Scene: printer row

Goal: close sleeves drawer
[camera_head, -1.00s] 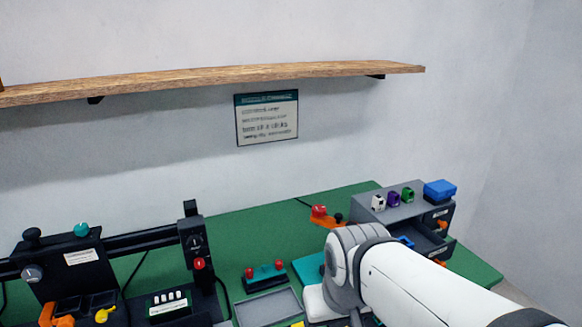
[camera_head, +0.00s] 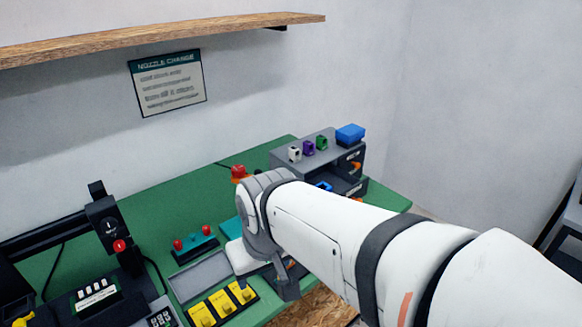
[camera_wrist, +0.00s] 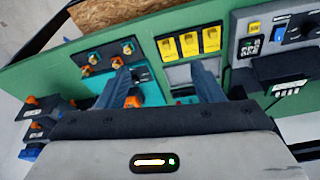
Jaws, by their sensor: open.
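A grey drawer cabinet (camera_head: 282,158) stands at the back right of the green bench. A dark drawer (camera_head: 350,187) sticks out of its front, with a blue item (camera_head: 324,186) partly visible behind my arm. An orange handle (camera_head: 355,166) shows on the front above it. I cannot read which drawer is labelled sleeves. In the wrist view, dark units with orange parts (camera_wrist: 32,101), probably the drawer fronts, lie at the left edge. My gripper (camera_wrist: 161,76) is open and empty above the bench, apart from the cabinet. My arm hides part of the cabinet's lower front.
White, purple and green pieces and a blue box (camera_head: 350,134) stand on the cabinet. A teal block with red knobs (camera_head: 195,244), a grey tray (camera_head: 201,277) and yellow tiles (camera_head: 222,303) lie on the bench. A wooden shelf (camera_head: 150,31) hangs above.

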